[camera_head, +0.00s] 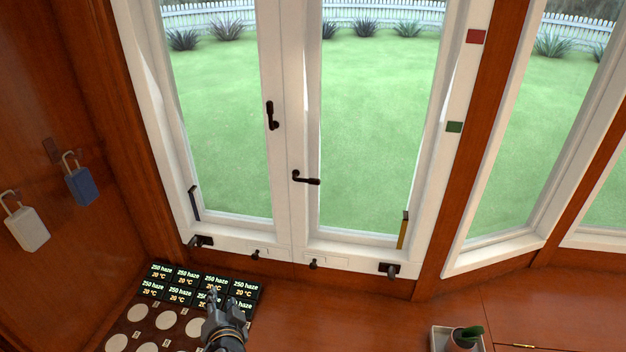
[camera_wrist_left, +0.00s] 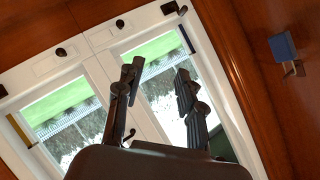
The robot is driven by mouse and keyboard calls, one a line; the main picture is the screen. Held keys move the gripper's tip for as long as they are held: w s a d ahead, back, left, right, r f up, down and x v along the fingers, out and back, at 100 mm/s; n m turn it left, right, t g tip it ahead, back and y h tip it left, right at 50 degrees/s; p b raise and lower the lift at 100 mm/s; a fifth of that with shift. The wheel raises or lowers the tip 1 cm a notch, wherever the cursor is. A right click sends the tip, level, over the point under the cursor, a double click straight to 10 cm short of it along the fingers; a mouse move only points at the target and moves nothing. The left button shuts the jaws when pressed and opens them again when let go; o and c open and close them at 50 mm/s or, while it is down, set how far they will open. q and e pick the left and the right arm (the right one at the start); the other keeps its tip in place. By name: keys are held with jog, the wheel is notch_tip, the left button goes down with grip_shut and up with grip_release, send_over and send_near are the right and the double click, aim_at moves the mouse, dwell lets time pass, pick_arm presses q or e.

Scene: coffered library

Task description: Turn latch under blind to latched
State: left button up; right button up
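In the head view a double white window shows two dark handles: the left-pane handle (camera_head: 271,115) stands upright, the right-pane handle (camera_head: 305,178) lies level. Dark fittings line the bottom rail: a left corner one (camera_head: 200,241), two small middle ones (camera_head: 255,253) (camera_head: 313,263) and a right corner one (camera_head: 389,269). I cannot tell which is the named latch, and no blind is clearly seen. My left gripper (camera_head: 214,297) is low in front of the window, apart from these fittings. In the left wrist view its fingers (camera_wrist_left: 158,92) are spread and empty. My right gripper is out of view.
A panel of small black displays (camera_head: 155,282) and pale discs lies below the left gripper. A white padlock (camera_head: 27,228) and a blue padlock (camera_head: 82,186) hang on the left wall. A potted plant (camera_head: 466,338) stands at bottom right. The sill between is clear.

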pick_arm(q)
jog(key=w+d+r+m+t+h, duration=0.1)
jog(key=w+d+r+m+t, duration=0.3)
jog(key=w+d+r+m, duration=0.25)
jog(key=m+t+h, duration=0.3)
jog(key=m+h, duration=0.5)
send_near(313, 181)
jog(key=shift+y, duration=0.4)
jog(key=shift+f+b+x, duration=0.15)
jog(key=shift+b+x, duration=0.5)
jog(key=shift+x, duration=2)
jog(key=shift+f+b+x, duration=0.15)
jog(key=shift+b+x, duration=0.5)
jog(key=shift+x, duration=2)
jog(key=shift+d, duration=0.2)
grip_shut()
